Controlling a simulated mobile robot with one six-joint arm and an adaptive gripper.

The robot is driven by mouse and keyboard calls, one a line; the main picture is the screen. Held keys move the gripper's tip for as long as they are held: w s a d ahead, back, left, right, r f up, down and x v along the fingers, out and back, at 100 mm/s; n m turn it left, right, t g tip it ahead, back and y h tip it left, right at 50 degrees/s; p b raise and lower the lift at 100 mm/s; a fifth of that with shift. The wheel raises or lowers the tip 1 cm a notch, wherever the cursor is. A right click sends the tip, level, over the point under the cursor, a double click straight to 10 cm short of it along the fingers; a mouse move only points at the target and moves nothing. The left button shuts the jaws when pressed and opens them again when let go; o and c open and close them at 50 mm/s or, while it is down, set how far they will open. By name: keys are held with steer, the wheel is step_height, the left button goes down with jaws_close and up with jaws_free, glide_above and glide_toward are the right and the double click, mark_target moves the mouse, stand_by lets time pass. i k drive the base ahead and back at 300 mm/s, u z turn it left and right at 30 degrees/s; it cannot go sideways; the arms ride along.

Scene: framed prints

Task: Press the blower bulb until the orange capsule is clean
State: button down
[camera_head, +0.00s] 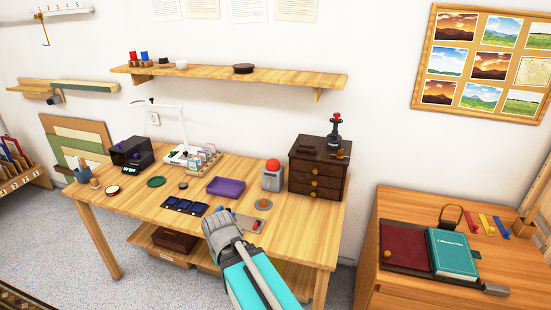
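My gripper (214,220) is grey, at the end of my teal arm, over the front edge of the wooden table. Its fingers point away from the camera, so their opening cannot be made out. A red-orange dome (273,165) sits on a grey box at the table's back right; it may be the blower bulb. A small round orange piece (264,204) lies on a disc in front of it; it may be the orange capsule, but dirt on it is too small to tell. My gripper is left of and nearer than both, apart from them.
A grey plate with a red piece (257,225) lies just right of my gripper. A purple tray (226,187) and dark blue tray (185,206) lie behind and left of it. A dark drawer chest (318,172) stands at the table's right end.

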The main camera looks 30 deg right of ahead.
mark_target(272, 164)
steer(key=i, duration=0.85)
steer(key=u, duration=0.05)
